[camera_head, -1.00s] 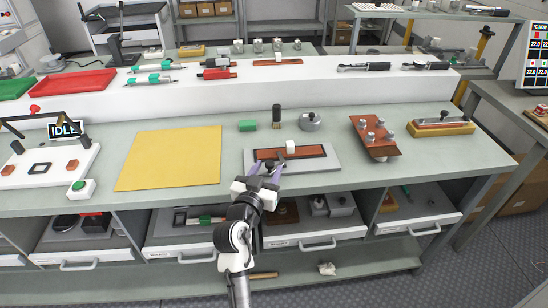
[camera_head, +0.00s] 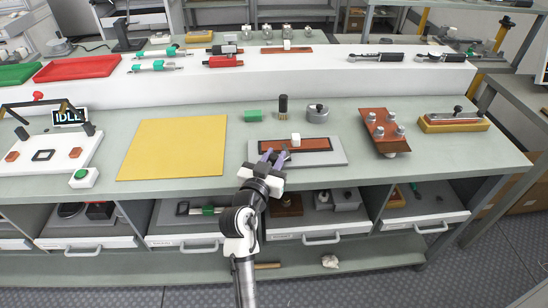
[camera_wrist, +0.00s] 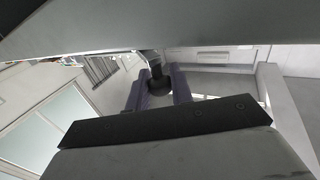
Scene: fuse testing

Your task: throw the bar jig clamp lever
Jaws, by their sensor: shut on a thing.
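The bar jig (camera_head: 335,157) is a grey plate on the bench with a dark-framed brown bar (camera_head: 316,145) and a small white block (camera_head: 295,139) at the bar's back edge. My gripper (camera_head: 273,157) is at the jig's front left, its purple fingers closed around the dark knob of the clamp lever. In the wrist view the round dark knob (camera_wrist: 159,84) sits between the two fingers, with a grey shaft (camera_wrist: 153,60) running up from it. The lever's base is hidden by my gripper in the head view.
A yellow mat (camera_head: 172,148) lies left of the jig. A green block (camera_head: 253,115), a black cylinder (camera_head: 283,106) and a round grey weight (camera_head: 317,113) stand behind it. A rust-coloured plate with knobs (camera_head: 385,143) is at its right. Open shelves with drawers lie below the bench edge.

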